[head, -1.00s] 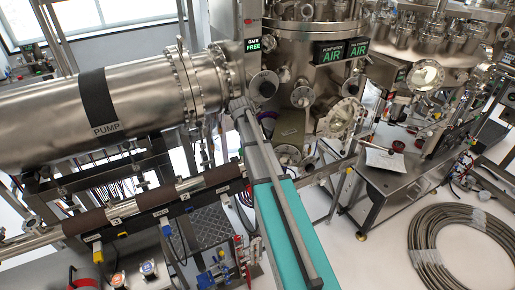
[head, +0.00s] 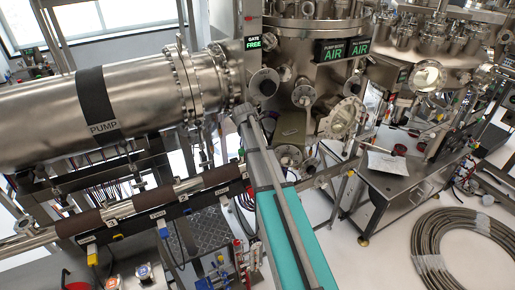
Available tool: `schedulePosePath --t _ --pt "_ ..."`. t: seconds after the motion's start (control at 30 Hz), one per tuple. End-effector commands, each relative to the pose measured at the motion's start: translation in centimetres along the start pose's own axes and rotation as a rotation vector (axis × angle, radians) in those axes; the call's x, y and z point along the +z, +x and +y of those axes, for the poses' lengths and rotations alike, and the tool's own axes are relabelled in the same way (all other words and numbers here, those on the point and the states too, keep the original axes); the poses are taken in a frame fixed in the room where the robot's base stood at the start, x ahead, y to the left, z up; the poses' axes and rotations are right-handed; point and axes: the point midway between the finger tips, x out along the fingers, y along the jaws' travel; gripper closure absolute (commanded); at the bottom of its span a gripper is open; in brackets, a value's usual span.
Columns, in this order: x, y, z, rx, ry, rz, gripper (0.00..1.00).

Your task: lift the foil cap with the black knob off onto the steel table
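I cannot make out a foil cap with a black knob for certain. A round port with a dark face (head: 264,83) sticks out of the front of the steel chamber (head: 295,50), and a paler round port (head: 303,95) is to its right. A steel table (head: 392,190) stands at the right, with a white sheet and small items on its top. A long teal and grey arm part, which looks like mine, reaches up from the bottom middle toward the chamber's lower left. I see no gripper fingers.
A large steel pump cylinder (head: 45,120) fills the left. A pipe with brown sleeves (head: 150,200) runs below it. A coiled metal hose (head: 425,260) lies on the floor at right. Lit signs read GATE FREE (head: 253,42) and AIR (head: 333,51). White floor is open between table and arm.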

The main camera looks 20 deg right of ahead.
Motion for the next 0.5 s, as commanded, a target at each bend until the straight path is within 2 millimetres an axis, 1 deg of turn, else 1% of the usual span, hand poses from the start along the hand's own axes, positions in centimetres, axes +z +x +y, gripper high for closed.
schedulePosePath --t 0.2,0.23,0.37,0.4,0.47,0.5 --pt "0.00 0.00 -0.01 0.000 0.000 0.000 0.18" --pt "0.00 0.00 -0.01 0.000 0.000 0.000 0.19" --pt "0.01 0.01 -0.02 0.000 0.000 0.000 0.44" --pt "0.01 0.01 -0.02 0.000 0.000 0.000 0.51" --pt "0.01 0.01 -0.02 0.000 0.000 0.000 0.62" --pt "0.01 0.01 -0.02 0.000 0.000 0.000 0.70"
